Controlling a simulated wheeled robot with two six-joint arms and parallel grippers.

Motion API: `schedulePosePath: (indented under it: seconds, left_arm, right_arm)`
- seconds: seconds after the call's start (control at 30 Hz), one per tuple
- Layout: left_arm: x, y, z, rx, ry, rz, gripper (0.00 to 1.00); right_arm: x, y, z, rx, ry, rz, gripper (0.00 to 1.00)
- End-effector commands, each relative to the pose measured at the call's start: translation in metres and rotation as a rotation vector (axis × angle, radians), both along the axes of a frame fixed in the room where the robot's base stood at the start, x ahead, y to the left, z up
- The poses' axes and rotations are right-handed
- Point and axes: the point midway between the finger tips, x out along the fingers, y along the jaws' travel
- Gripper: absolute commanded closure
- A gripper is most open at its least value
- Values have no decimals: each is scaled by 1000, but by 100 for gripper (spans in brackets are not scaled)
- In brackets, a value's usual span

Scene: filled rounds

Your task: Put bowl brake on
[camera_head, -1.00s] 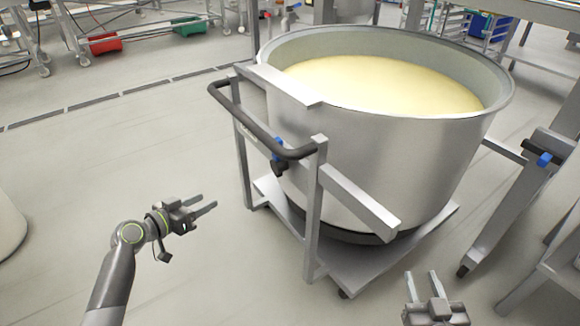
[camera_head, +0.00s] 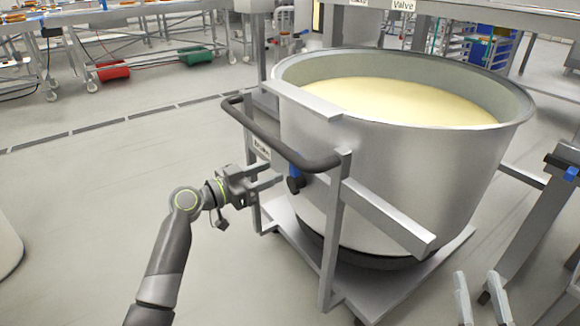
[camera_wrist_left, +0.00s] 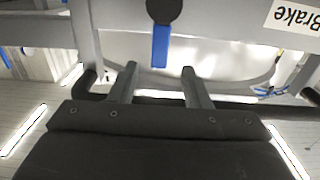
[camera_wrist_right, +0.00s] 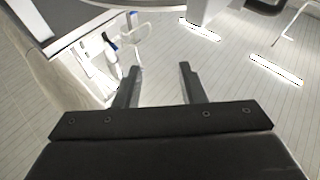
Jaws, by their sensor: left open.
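The large steel bowl (camera_head: 410,170), full of pale yellow dough, stands on a wheeled frame with a dark push handle (camera_head: 280,140). The brake, a blue lever (camera_head: 294,169) on a black knob (camera_head: 296,185), is on the frame below that handle. In the left wrist view the blue lever (camera_wrist_left: 160,46) points towards my gripper, with its end in line with the gap between the fingers; contact cannot be told. A "Brake" label (camera_wrist_left: 294,17) is beside it. My left gripper (camera_head: 273,175) is open, just left of the brake. My right gripper (camera_head: 477,279) is open and empty at the lower right.
A steel post with a blue-tipped fitting (camera_head: 569,173) stands at the right. Tables with red (camera_head: 113,71) and green (camera_head: 195,56) containers beneath are at the back left. A white rounded object (camera_head: 8,240) is at the left edge. The floor at left is clear.

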Motion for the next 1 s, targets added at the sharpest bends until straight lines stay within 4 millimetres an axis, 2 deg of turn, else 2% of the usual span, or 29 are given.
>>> schedulePosePath:
  seconds: [0.03,0.1,0.3,0.5,0.87,1.0]
  left_arm:
    - [7,-11,0,-4,1,-4,56]
    - [15,-22,-1,-2,1,-3,56]
    - [32,-44,-1,-1,2,-2,56]
    - [40,-55,-1,-1,1,0,56]
    - [41,-57,0,0,1,0,56]
    - [41,-57,0,0,1,0,75]
  right_arm:
    - [-2,1,6,-11,-41,2,64]
    - [-6,3,15,-26,-103,6,64]
    - [-18,9,39,-65,-252,14,64]
    - [-27,13,51,-87,-336,21,64]
    - [-29,14,54,-92,-354,22,64]
    - [-29,14,54,-92,-353,22,64]
